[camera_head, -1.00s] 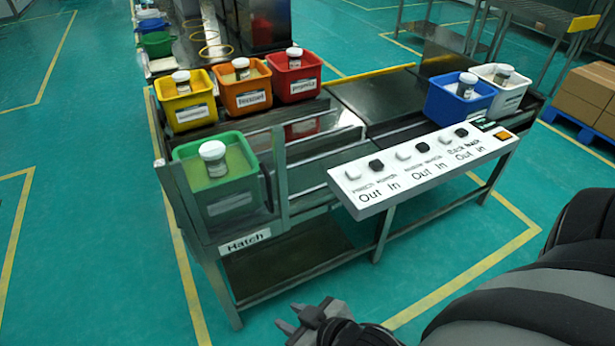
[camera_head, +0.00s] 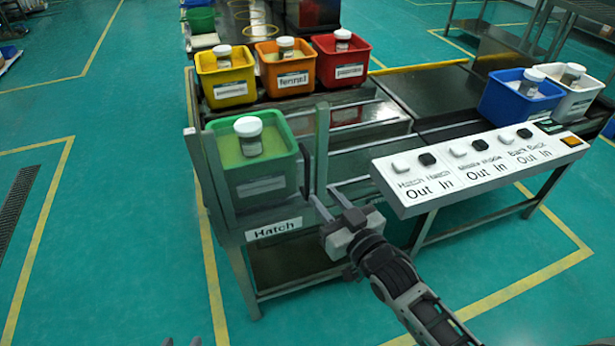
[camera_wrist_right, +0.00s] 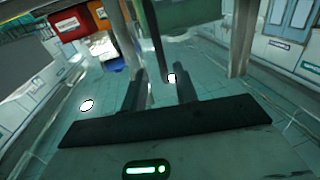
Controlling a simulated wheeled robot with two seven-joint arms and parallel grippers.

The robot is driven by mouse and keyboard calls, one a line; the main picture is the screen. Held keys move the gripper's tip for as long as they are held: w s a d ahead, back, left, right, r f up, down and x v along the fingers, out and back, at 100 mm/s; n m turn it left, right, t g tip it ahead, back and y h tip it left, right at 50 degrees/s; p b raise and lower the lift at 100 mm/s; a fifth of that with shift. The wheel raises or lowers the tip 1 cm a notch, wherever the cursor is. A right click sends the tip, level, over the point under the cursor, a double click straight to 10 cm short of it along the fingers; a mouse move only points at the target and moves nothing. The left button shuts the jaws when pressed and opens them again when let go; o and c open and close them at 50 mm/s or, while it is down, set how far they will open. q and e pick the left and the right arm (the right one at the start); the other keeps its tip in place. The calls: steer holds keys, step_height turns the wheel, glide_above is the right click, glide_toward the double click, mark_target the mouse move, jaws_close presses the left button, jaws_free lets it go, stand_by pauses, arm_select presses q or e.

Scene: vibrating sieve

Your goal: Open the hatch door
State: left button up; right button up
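The hatch (camera_head: 273,229) is a grey metal frame at the left end of the table, labelled "Hatch". A green bin (camera_head: 262,184) with a white-lidded jar stands inside it. A dark upright handle (camera_head: 304,170) is at the hatch's right side. My right gripper (camera_head: 325,202) is open just below and right of this handle. In the right wrist view its fingers (camera_wrist_right: 160,90) are apart, with a dark bar (camera_wrist_right: 156,40) lying ahead between them; contact cannot be told.
A white button panel (camera_head: 476,172) juts out right of my right gripper. Yellow (camera_head: 224,86), orange (camera_head: 285,72) and red (camera_head: 341,67) bins stand behind the hatch. Blue (camera_head: 510,103) and white (camera_head: 580,97) bins stand at right. The floor left of the hatch is clear.

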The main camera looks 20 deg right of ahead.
mark_target(309, 179)
steer(key=x, duration=0.8)
steer(key=shift+c, duration=0.3)
jaws_close()
